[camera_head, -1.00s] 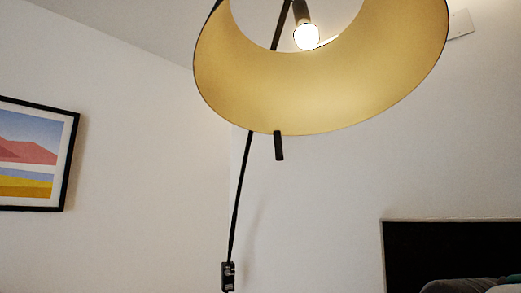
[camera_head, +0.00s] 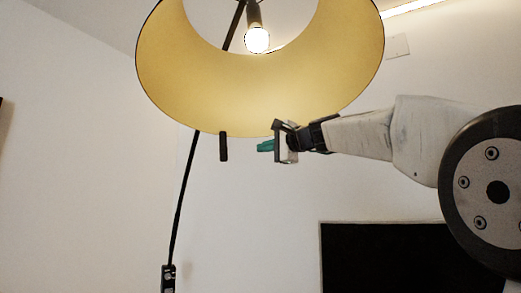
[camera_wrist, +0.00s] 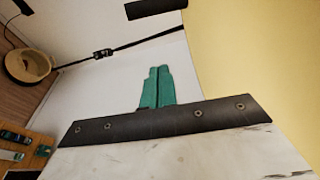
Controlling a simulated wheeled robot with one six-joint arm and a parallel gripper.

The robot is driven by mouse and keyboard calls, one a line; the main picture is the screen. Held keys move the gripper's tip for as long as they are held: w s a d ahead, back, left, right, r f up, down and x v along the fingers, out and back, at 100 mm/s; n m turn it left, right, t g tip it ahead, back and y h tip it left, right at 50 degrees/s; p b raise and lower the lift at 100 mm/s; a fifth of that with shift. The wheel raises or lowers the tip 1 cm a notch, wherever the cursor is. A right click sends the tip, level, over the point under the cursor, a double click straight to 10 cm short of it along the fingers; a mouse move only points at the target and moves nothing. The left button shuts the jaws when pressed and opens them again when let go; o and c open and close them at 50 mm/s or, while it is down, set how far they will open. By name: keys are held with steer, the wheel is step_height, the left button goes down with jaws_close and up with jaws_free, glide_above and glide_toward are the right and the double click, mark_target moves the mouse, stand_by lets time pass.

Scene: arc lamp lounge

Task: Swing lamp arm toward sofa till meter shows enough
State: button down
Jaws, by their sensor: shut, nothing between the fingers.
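The lamp's large shade (camera_head: 250,95), gold inside with a lit bulb (camera_head: 257,40), hangs in the upper middle of the head view. A short dark handle (camera_head: 224,147) hangs from its lower rim. My gripper (camera_head: 265,146) reaches in from the right, its green fingers shut and empty, pointing at the handle with a gap between. In the wrist view the shut fingers (camera_wrist: 157,86) show, with the handle (camera_wrist: 155,9) above and the shade (camera_wrist: 255,60) at right. I cannot make out a meter reading, and no sofa is clearly visible.
The thin dark lamp pole (camera_head: 184,200) runs down left of the handle, with a small dark fitting (camera_head: 168,278). A black panel (camera_head: 375,258) is at lower right. A tan round container (camera_wrist: 28,66) and a wooden surface with small items (camera_wrist: 16,140) lie left in the wrist view.

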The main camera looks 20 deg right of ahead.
steer(key=w+a, duration=0.6)
steer(key=a, duration=0.1)
stand_by(0.4)
